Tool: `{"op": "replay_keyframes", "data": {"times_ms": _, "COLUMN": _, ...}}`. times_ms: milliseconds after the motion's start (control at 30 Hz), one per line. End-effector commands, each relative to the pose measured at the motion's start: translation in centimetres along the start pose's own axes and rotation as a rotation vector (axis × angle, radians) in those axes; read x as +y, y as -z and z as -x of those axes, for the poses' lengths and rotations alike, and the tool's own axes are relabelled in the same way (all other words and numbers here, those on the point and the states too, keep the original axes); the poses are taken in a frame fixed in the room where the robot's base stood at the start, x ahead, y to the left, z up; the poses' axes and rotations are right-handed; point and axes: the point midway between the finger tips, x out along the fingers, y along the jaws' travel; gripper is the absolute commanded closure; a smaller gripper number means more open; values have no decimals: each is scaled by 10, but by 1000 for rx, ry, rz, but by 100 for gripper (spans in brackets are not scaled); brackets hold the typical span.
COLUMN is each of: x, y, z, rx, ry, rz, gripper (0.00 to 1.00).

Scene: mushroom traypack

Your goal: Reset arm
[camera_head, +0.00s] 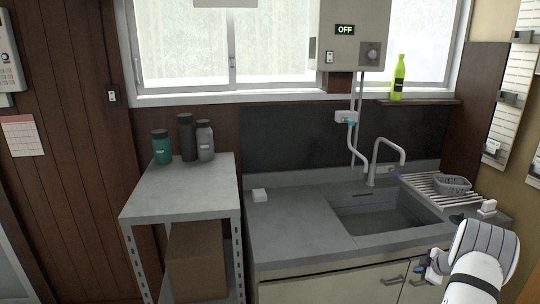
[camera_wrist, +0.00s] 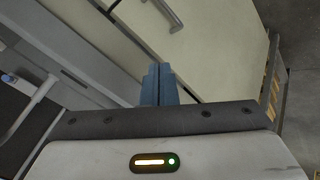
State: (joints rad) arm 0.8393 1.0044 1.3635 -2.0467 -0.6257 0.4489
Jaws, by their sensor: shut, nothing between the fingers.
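My arm shows at the lower right of the head view, in front of the sink counter, with a white link and a dark grey wrist. My gripper (camera_head: 432,268) extends to the left from that wrist, near the cabinet front. In the wrist view my gripper (camera_wrist: 158,82) shows as two blue-grey fingers pressed together, with nothing between them. Part of the cabinet and counter edge is hidden behind my arm.
The grey counter (camera_head: 300,228) holds a sink (camera_head: 385,216) and a curved tap (camera_head: 388,150). A metal shelf (camera_head: 182,187) with several bottles stands at left. Cabinet doors (camera_head: 325,290) sit below the counter; a handle (camera_wrist: 170,12) shows in the wrist view.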

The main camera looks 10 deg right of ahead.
Motion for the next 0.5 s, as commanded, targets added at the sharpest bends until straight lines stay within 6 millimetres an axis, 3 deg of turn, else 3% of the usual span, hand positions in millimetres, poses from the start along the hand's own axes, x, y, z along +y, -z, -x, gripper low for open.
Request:
{"op": "replay_keyframes", "data": {"times_ms": 33, "x": 19, "y": 27, "z": 12, "rx": -10, "ry": -52, "rz": -2, "gripper": 100}}
{"op": "replay_keyframes", "data": {"times_ms": 100, "x": 42, "y": 61, "z": 30, "rx": -34, "ry": -131, "rz": -26, "gripper": 100}}
{"op": "replay_keyframes", "data": {"times_ms": 233, "x": 72, "y": 124, "z": 69, "rx": -81, "ry": -267, "rz": -93, "gripper": 100}}
{"op": "replay_keyframes", "data": {"times_ms": 367, "x": 81, "y": 179, "z": 113, "rx": -130, "ry": -371, "rz": -180, "gripper": 100}}
{"op": "replay_keyframes", "data": {"times_ms": 500, "x": 69, "y": 229, "z": 162, "rx": -181, "ry": -444, "rz": -295, "gripper": 100}}
